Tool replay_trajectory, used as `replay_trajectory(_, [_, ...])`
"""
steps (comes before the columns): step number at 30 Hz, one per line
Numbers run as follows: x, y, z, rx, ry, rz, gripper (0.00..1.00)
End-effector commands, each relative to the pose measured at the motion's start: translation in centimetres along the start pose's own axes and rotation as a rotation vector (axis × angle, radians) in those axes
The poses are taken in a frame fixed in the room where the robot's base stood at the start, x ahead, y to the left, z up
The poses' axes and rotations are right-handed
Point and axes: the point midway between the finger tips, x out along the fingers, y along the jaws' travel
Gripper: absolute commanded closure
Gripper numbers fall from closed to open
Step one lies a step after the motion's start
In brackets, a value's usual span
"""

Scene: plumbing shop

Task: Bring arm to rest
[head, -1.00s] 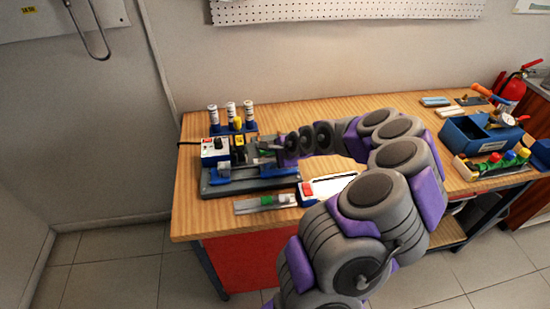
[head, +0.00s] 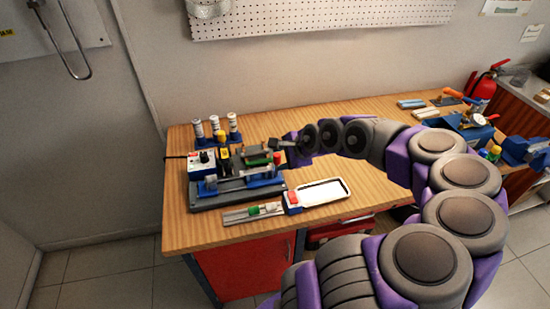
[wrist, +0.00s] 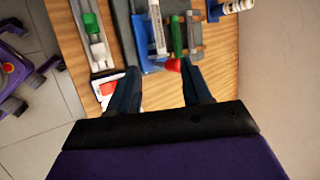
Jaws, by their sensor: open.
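My gripper (head: 284,143) is raised above the right back part of the grey fixture base (head: 238,196) on the workbench. In the wrist view my gripper (wrist: 160,80) has its two dark fingers spread apart, with nothing held between them. Beyond the fingertips lie a green part (wrist: 177,36) with a red end and a blue-and-grey block. My arm reaches in from the lower right of the head view and bends back over the bench. Exact height of the fingers above the fixture is hard to tell.
A white tray with a red end (head: 325,192) and a rail with green and white pieces (head: 252,213) lie at the bench's front. Three capped bottles (head: 215,127) stand behind the fixture. Blue bins (head: 470,127) sit to the right. The bench's back middle (head: 290,118) looks clear.

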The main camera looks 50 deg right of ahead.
Motion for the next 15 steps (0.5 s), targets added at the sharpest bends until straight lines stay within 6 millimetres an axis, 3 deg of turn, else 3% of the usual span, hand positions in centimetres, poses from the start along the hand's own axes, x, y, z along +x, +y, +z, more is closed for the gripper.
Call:
replay_trajectory(4, [-1.1,0.0,-0.1,0.002,0.001,0.001,0.51])
replay_trajectory(12, [-1.2,0.0,0.0,-0.001,0.001,0.001,0.51])
replay_trajectory(15, [-1.3,-1.1,0.2,-0.035,0.026,-0.027,0.51])
